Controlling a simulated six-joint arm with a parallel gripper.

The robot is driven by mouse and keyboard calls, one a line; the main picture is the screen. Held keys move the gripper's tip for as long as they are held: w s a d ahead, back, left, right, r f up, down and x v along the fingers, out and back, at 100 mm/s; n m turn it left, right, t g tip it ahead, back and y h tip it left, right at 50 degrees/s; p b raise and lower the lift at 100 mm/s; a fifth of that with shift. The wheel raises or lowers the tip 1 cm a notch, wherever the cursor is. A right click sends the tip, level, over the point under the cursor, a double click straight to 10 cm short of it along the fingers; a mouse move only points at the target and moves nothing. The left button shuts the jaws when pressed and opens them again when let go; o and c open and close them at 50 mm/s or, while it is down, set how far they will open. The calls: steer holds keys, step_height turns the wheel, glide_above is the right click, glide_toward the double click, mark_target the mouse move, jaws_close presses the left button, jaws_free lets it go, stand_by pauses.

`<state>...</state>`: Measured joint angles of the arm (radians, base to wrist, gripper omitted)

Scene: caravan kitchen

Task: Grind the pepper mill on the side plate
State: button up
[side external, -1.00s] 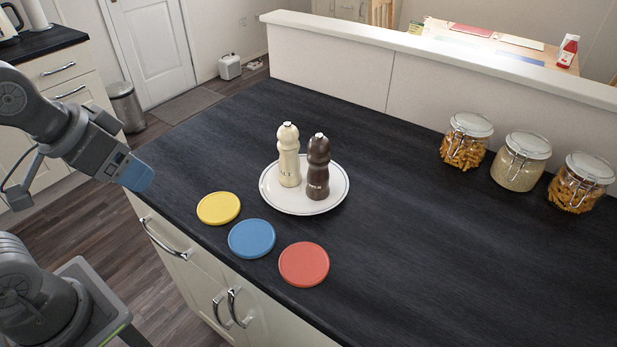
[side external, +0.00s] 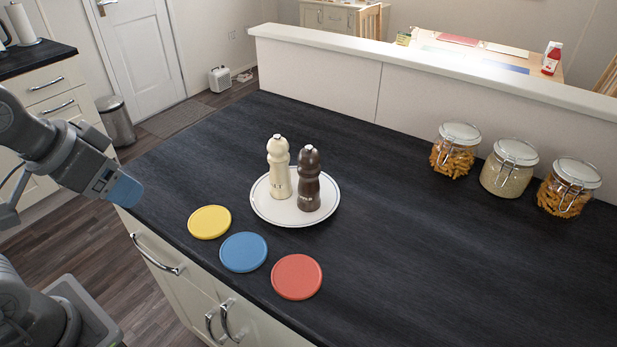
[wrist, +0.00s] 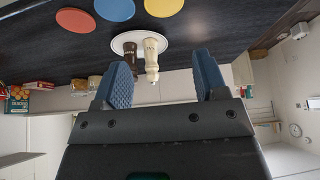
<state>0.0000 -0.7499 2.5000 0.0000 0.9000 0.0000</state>
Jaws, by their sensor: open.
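A dark brown mill (side external: 308,180) and a cream mill (side external: 279,166) stand upright side by side on a white side plate (side external: 263,210) on the black worktop. The cream one bears lettering that looks like SALT. The brown one's lettering is too small to read for certain. In the wrist view, which is upside down, the cream mill (wrist: 151,58) and the brown mill (wrist: 130,55) appear beyond my fingers, with the plate (wrist: 168,43). My gripper (wrist: 163,75) is open and empty; in the side external view its blue end (side external: 125,190) is at the worktop's left edge, apart from the plate.
Yellow (side external: 209,222), blue (side external: 243,252) and red (side external: 297,277) coasters lie along the worktop's front edge, near the plate. Three glass jars (side external: 510,168) stand at the right by a low partition (side external: 320,79). The worktop between plate and jars is clear.

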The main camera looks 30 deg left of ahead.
steer(key=w+d+r+m+g, duration=0.1)
steer(key=w+d+r+m, duration=0.1)
steer(key=w+r+m, duration=0.3)
steer(key=m+g, duration=0.4)
steer(key=m, duration=1.6)
glide_toward(309, 146)
step_height(309, 146, down, 5)
steer(key=shift+a+f, duration=0.1)
steer(key=shift+f, duration=0.1)
steer(key=shift+w+d+f+m+g, duration=0.2)
steer(key=shift+w+f+m+g, duration=0.1)
steer(key=shift+f+m, duration=0.15)
steer(key=shift+s+f, duration=0.1)
steer(key=shift+f, duration=2.65)
steer(key=c, duration=0.7)
